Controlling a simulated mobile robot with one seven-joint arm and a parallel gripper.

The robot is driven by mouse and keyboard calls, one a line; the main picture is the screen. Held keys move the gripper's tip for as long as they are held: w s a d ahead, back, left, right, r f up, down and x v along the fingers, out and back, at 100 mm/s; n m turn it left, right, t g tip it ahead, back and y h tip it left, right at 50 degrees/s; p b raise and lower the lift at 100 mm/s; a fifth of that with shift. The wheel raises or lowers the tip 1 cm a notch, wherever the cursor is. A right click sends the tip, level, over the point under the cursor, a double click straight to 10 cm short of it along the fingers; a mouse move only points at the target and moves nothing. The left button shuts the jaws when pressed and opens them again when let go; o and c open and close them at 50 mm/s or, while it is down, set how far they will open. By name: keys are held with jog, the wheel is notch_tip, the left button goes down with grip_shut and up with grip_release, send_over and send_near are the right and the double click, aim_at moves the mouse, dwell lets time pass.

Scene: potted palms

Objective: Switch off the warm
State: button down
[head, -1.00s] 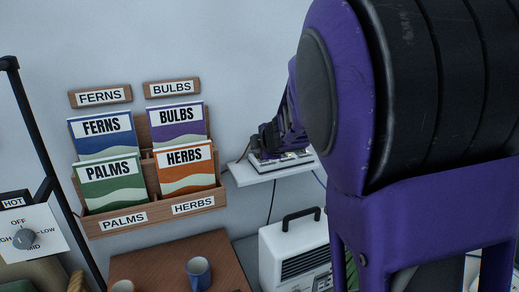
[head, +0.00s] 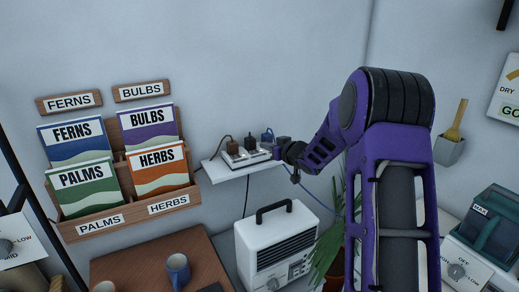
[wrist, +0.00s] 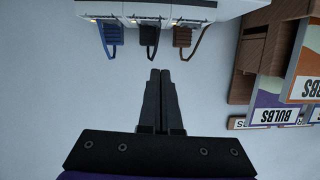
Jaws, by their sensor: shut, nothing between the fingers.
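A white power strip (head: 243,158) sits on a small wall shelf. Brown, black and blue plugs stand in it; the brown (wrist: 183,36), black (wrist: 149,38) and blue (wrist: 112,36) plugs also hang along the top of the wrist view. Small yellowish spots show beside them, too small to read. My gripper (head: 275,152) is at the right end of the strip in the head view. In the wrist view my gripper (wrist: 160,72) is shut and empty, its tips pointing at the black plug with a gap between. I cannot make out any "warm" label.
A white heater (head: 275,245) with a black handle stands below the shelf. A seed packet rack (head: 128,208) hangs to the left. A blue mug (head: 178,270) stands on a brown table. A potted palm (head: 328,245) and a dial box (head: 458,270) are to the right.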

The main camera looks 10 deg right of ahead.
jog(key=shift+w+d+r+m, duration=0.15)
jog(key=shift+d+m, duration=0.45)
jog(key=shift+d, duration=0.1)
send_over(254, 152)
jog(key=s, duration=0.2)
jog(key=shift+w+d+f, duration=0.1)
jog(key=shift+d+f, duration=0.05)
jog(key=shift+f, duration=0.5)
jog(key=shift+w+d+f, duration=0.1)
jog(key=shift+d+f, duration=0.05)
jog(key=shift+f, duration=0.45)
notch_tip(254, 152, down, 3)
jog(key=shift+a+r, duration=0.15)
jog(key=shift+r, duration=0.05)
jog(key=shift+s+f, duration=0.1)
jog(key=shift+f, duration=0.55)
